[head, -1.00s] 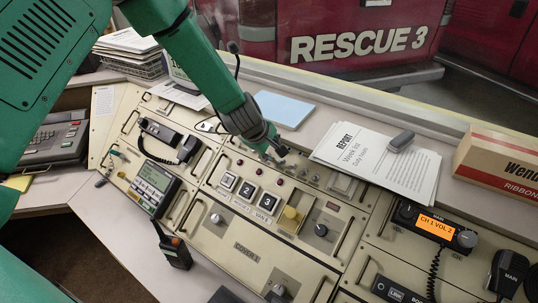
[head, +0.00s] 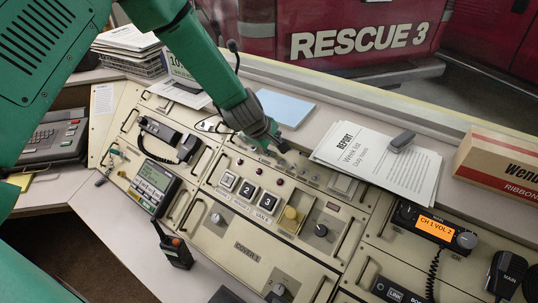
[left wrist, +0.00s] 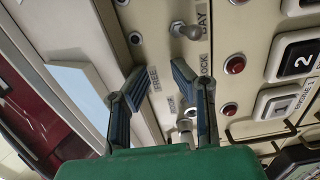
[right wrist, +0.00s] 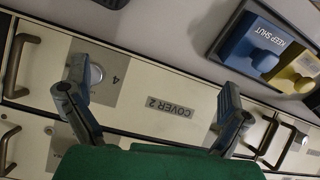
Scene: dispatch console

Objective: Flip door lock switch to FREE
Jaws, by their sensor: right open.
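My left gripper (head: 280,146) is over the upper row of small switches on the console. In the left wrist view its two fingers (left wrist: 156,74) are spread apart, with the FREE label (left wrist: 153,79) showing between them. A metal switch tip (left wrist: 168,83) shows beside the right finger, between FREE and the LOCK label (left wrist: 205,64). The finger hides the rest of this switch, so its exact tilt and any contact cannot be told. My right gripper (right wrist: 155,103) is open and empty above the COVER 2 panel (right wrist: 172,103); it is outside the head view.
Another toggle (left wrist: 186,31) by the DAY label and one more (left wrist: 185,125) stand close to the left fingers. Red lamps (left wrist: 235,64) and numbered buttons (head: 247,189) lie nearby. Papers (head: 372,160) rest on the ledge. A blue and yellow block holder (right wrist: 265,50) is near my right gripper.

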